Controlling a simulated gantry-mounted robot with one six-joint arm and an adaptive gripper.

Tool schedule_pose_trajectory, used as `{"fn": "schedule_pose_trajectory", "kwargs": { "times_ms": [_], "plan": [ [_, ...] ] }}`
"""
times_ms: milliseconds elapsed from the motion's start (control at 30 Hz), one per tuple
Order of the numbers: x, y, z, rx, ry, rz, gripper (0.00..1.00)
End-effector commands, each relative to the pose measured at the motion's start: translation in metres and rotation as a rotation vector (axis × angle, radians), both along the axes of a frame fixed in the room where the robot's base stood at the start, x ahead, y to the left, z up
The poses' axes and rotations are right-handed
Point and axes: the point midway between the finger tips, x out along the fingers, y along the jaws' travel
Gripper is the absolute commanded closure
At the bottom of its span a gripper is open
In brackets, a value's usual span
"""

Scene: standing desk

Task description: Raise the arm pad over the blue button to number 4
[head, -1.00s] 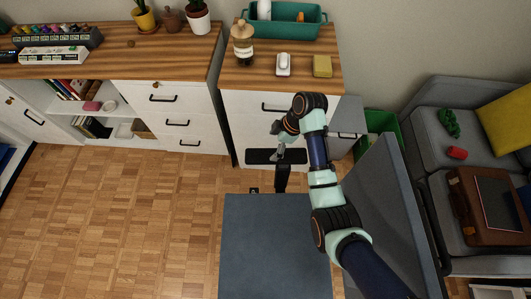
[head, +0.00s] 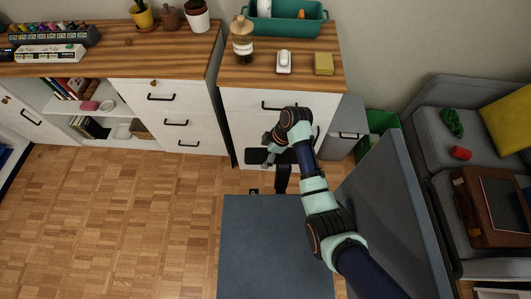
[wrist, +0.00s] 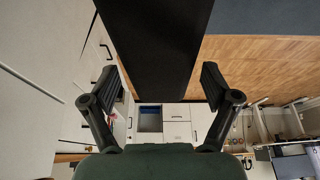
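A black arm pad (head: 256,156) sits on a black post (head: 283,180) at the far edge of a grey seat, in front of white drawers. My gripper (head: 268,152) is at the pad in the head view, partly covering it. In the wrist view the pad (wrist: 158,40) is a broad dark bar running down from the top edge, between the two fingers of my gripper (wrist: 158,82). The fingers are spread apart, with gaps showing beside the bar. Whether either finger touches the pad I cannot tell. The blue button and any numbers cannot be made out.
The grey seat (head: 270,245) and a tall grey back panel (head: 395,215) stand close to my arm. White drawers (head: 245,110) are just beyond the pad. A green bin (head: 383,122) and a grey sofa stand at right. Open wooden floor (head: 110,220) lies at left.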

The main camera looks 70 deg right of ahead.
Motion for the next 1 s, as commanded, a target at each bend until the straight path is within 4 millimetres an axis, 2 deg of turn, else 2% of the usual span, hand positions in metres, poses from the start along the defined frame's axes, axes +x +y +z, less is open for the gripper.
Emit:
{"fn": "schedule_pose_trajectory", "kwargs": {
  "times_ms": [33,67,433,667,900,933,1000],
  "plan": [
    [0.0,0.0,0.0,0.0,0.0,0.0,0.28],
    [0.0,0.0,0.0,0.0,0.0,0.0,0.33],
    [0.0,0.0,0.0,0.001,0.0,0.0,0.94],
    [0.0,0.0,0.012,0.002,0.001,0.001,0.94],
    [0.0,0.0,0.008,0.001,-0.001,0.0,0.94],
    [0.0,0.0,0.008,0.001,-0.001,0.0,0.3],
    [0.0,0.0,0.008,0.001,-0.001,0.0,0.18]
  ]
}}
